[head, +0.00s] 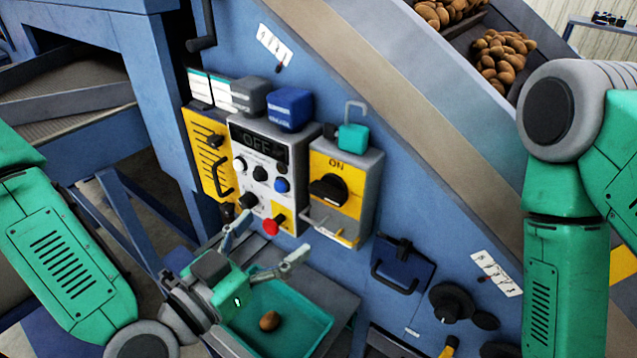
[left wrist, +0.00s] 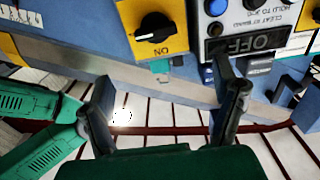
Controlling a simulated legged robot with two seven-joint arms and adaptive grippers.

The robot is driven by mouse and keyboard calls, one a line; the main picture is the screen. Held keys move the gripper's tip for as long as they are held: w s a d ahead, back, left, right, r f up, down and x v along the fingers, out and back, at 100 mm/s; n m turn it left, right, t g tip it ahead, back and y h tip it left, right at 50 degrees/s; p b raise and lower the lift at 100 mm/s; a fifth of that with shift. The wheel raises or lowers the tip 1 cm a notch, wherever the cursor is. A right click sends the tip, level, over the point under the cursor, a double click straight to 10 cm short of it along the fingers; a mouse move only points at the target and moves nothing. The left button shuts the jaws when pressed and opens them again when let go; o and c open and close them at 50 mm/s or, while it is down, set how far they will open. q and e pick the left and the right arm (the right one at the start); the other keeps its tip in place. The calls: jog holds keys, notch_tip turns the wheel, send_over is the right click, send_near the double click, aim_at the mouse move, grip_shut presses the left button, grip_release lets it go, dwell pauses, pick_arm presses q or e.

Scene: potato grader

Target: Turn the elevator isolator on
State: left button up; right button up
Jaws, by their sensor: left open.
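The box with a yellow face (head: 352,205) carries a black rotary knob (head: 328,190) under the word ON. It looks like the isolator, but no name on it can be read. The knob's handle lies roughly crosswise; its exact setting is unclear. In the left wrist view the knob (left wrist: 155,25) appears upside down at the top, beyond the fingers. My left gripper (head: 268,238) is open and empty, below and left of the knob and apart from it. Its fingers also show in the left wrist view (left wrist: 168,100). My right arm shows at the right; its gripper is out of view.
Left of the box is a grey control panel (head: 268,150) with an OFF display, several knobs and a red button (head: 271,226). A teal padlock (head: 352,137) sits on top of the box. Below is a green tray (head: 310,332) holding a potato (head: 269,321). A dark blue flap (head: 402,265) is to the right.

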aim_at(318, 192)
pick_arm(q)
jog(key=x, duration=0.2)
jog(key=d+x, duration=0.1)
jog(key=x, duration=0.2)
jog(key=s+x, duration=0.1)
jog(key=x, duration=0.2)
jog(key=shift+d+p, duration=0.1)
jog(key=shift+p, duration=0.3)
jog(key=w, duration=0.3)
jog(key=shift+w+d+f, duration=0.1)
jog(key=shift+w+d, duration=0.15)
jog(key=shift+w, duration=0.05)
jog(key=shift+w+d, duration=0.2)
jog(key=shift+w, duration=0.35)
jog(key=shift+w+d, duration=0.15)
jog(key=shift+d, duration=1)
jog(key=c, duration=0.6)
jog(key=shift+a, duration=0.15)
jog(key=c, duration=0.6)
jog(key=shift+o, duration=0.2)
jog(key=shift+w+a+f, duration=0.15)
jog(key=shift+a, duration=0.1)
pick_arm(e)
jog(key=shift+w+d+r, duration=0.15)
jog(key=shift+d+r, duration=0.2)
jog(key=shift+d, duration=0.25)
